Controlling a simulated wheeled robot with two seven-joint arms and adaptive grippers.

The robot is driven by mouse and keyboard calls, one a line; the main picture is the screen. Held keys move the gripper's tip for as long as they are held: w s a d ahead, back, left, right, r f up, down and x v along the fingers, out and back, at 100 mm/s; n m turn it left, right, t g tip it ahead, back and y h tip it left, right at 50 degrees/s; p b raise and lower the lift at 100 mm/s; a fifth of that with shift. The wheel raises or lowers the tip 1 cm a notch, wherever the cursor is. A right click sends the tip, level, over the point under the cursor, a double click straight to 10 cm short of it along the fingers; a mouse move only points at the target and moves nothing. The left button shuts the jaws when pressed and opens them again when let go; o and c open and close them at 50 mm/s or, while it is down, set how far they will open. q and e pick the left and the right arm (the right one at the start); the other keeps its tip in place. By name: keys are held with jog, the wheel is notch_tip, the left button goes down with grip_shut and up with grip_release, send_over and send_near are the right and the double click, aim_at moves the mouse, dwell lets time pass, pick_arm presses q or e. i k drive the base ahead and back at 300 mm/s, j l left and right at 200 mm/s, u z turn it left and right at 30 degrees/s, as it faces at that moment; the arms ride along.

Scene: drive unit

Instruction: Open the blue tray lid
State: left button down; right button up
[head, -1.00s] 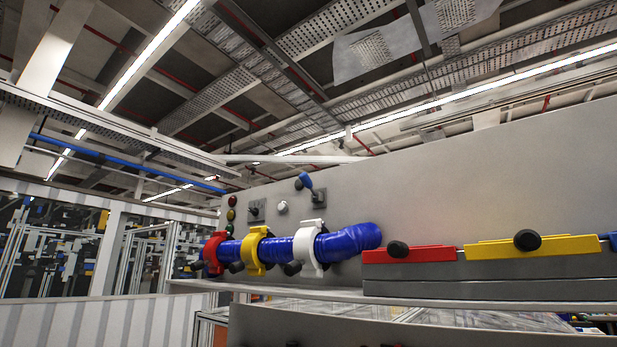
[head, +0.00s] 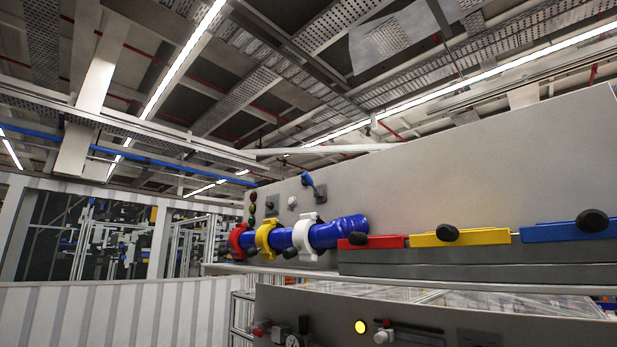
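In the head view the blue tray lid (head: 567,232) is at the right edge of the picture, with a black round knob (head: 592,220) on it. It lies flat and looks closed on the long grey tray unit (head: 450,272). The yellow lid (head: 480,237) and the red lid (head: 385,242) sit to its left in the same row, each with a black knob, and also look closed. Neither of my grippers is in view.
A blue hose (head: 345,229) with red, yellow and white clamps (head: 305,236) lies left of the trays on the same shelf. A grey panel (head: 460,190) rises behind. A lower panel (head: 440,325) has a lit yellow button (head: 360,326). A ribbed white wall (head: 110,312) stands at left.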

aim_at(590, 225)
jog(key=k+l+u, duration=0.1)
jog(key=l, duration=0.25)
jog(key=k+l+u, duration=0.15)
jog(key=l, duration=0.15)
jog(key=k+l+u, duration=0.1)
jog(key=l, duration=0.25)
jog(key=l+u, duration=0.15)
jog(key=l, duration=0.3)
jog(key=k+l+u, duration=0.15)
jog(key=l, duration=0.3)
jog(key=k+l+u, duration=0.15)
jog(key=l, duration=0.25)
jog(key=l+u, duration=0.4)
jog(key=l, duration=0.75)
jog(key=i, duration=0.05)
